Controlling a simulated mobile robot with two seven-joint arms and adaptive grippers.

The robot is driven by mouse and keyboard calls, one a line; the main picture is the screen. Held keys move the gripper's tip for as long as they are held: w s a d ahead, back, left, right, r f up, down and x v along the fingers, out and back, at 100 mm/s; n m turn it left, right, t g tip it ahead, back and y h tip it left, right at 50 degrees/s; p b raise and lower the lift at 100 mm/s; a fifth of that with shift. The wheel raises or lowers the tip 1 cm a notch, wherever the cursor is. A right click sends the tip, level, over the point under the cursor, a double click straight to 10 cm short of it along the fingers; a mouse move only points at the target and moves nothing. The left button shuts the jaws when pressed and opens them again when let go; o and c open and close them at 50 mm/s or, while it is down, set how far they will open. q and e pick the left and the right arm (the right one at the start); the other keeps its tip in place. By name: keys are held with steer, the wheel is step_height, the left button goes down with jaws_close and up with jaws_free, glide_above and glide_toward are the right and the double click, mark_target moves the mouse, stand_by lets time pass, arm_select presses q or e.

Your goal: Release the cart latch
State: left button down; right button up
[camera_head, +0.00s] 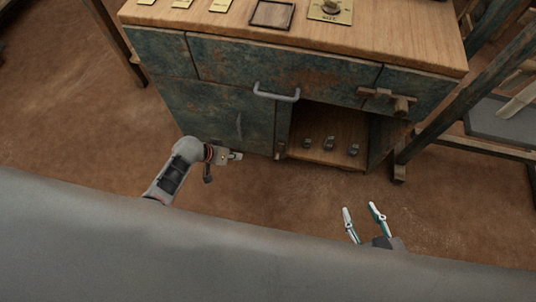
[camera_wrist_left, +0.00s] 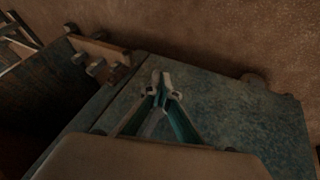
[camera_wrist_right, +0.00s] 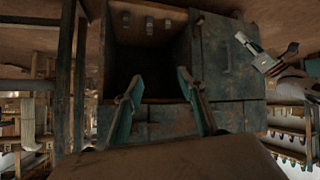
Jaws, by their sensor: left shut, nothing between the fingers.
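The cart (camera_head: 215,105) has worn teal panels and a wooden top. A wooden bar with a peg (camera_head: 387,101), which may be the latch, sits at the upper right of its front. My left gripper (camera_head: 236,156) is shut and empty, low before the closed left door panel (camera_head: 228,112). In the left wrist view its fingertips (camera_wrist_left: 161,78) meet in front of a teal panel; contact cannot be told. My right gripper (camera_head: 362,208) is open and empty, apart from the cart, before the open compartment. The right wrist view shows its spread fingers (camera_wrist_right: 158,88).
Three small dark pieces stand on the shelf (camera_head: 318,130) of the open compartment. Wooden loom beams (camera_head: 470,85) stand close on the right. The brown floor (camera_head: 70,120) is clear at left.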

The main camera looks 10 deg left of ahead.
mark_target(278, 152)
arm_select(q)
steer(key=w+d+f+b, duration=0.2)
steer(key=d+f+b, duration=0.1)
steer(key=d+f, duration=0.1)
steer(key=w+d+f+h+b, duration=0.1)
steer(key=w+d+f+b, duration=0.2)
steer(key=d, duration=0.3)
steer(key=shift+x, duration=0.85)
arm_select(e)
steer(key=shift+m+t+y, duration=0.4)
steer(key=shift+t+y, duration=0.1)
steer(key=shift+y, duration=0.2)
steer(key=a, duration=0.1)
steer(key=w+a, duration=0.1)
steer(key=a+r, duration=0.1)
steer(key=a, duration=0.1)
steer(key=shift+w, duration=0.2)
arm_select(q)
steer(key=shift+s, duration=0.1)
steer(key=shift+d+f+b, duration=0.3)
steer(key=shift+d+b, duration=0.05)
steer(key=shift+d, duration=0.55)
arm_select(e)
steer(key=shift+w+a+r, duration=0.25)
steer(key=shift+a+r, duration=0.15)
steer(key=shift+r, duration=0.05)
